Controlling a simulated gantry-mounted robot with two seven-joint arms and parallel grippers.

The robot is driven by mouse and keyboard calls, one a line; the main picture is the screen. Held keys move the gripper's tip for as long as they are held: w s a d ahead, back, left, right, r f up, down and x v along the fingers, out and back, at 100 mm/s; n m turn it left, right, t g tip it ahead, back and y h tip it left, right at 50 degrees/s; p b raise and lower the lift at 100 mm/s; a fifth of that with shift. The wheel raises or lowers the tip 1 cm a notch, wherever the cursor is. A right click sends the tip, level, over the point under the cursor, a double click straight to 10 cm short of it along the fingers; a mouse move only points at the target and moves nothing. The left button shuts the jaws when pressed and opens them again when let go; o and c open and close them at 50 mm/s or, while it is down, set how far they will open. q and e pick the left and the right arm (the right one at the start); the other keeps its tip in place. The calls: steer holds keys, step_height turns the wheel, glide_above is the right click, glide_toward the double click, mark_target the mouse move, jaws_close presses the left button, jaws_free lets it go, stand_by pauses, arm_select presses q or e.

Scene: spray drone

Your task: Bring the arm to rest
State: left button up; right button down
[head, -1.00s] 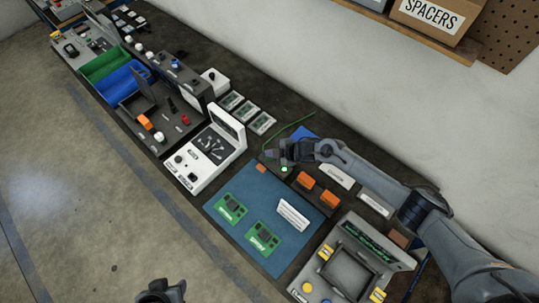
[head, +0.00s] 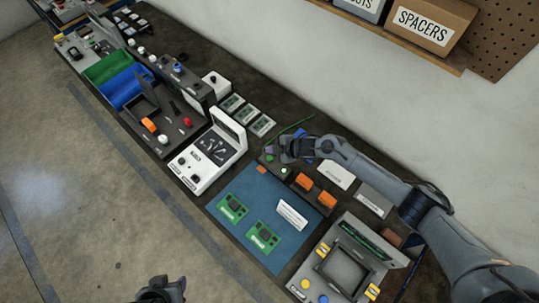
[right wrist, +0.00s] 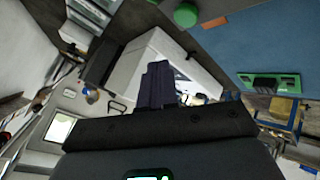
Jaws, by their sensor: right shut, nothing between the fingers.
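My right arm reaches in from the right in the head view. Its gripper (head: 277,151) is shut and empty, over the back edge of the bench beside a small dark box with a green button (head: 284,170). In the right wrist view the closed dark fingers (right wrist: 156,84) show in front of a white device, with nothing between them. My left gripper (head: 165,291) shows only partly at the bottom edge, over the floor; its jaws are unclear.
A blue mat (head: 251,193) carries two green circuit boards (head: 233,207) and a white card. A white instrument (head: 202,161) stands to the left. A thin green cable (head: 295,125) lies behind the gripper.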

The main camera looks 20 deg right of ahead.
steer(key=shift+r+p, duration=0.45)
steer(key=shift+r, duration=0.4)
steer(key=s+a+r+m+h+p, duration=0.1)
steer(key=s+a+r+m+p, duration=0.1)
steer(key=s+a+r, duration=0.3)
steer(key=s+a+r+m+h+p, duration=0.1)
steer(key=s+a+r+m+p, duration=0.2)
steer(key=s, duration=0.4)
steer(key=s+d+r+m+g+h+p, duration=0.1)
steer(key=s+d+r+m, duration=0.4)
steer(key=s, duration=0.6)
steer(key=s+d+r+m+g+h+p, duration=0.2)
steer(key=s+d+r, duration=0.4)
steer(key=s, duration=0.4)
steer(key=r+m+p, duration=0.1)
steer(key=m, duration=0.1)
steer(key=shift+s+m+g+h, duration=0.3)
steer(key=shift+s+m, duration=0.05)
steer(key=shift+m, duration=0.05)
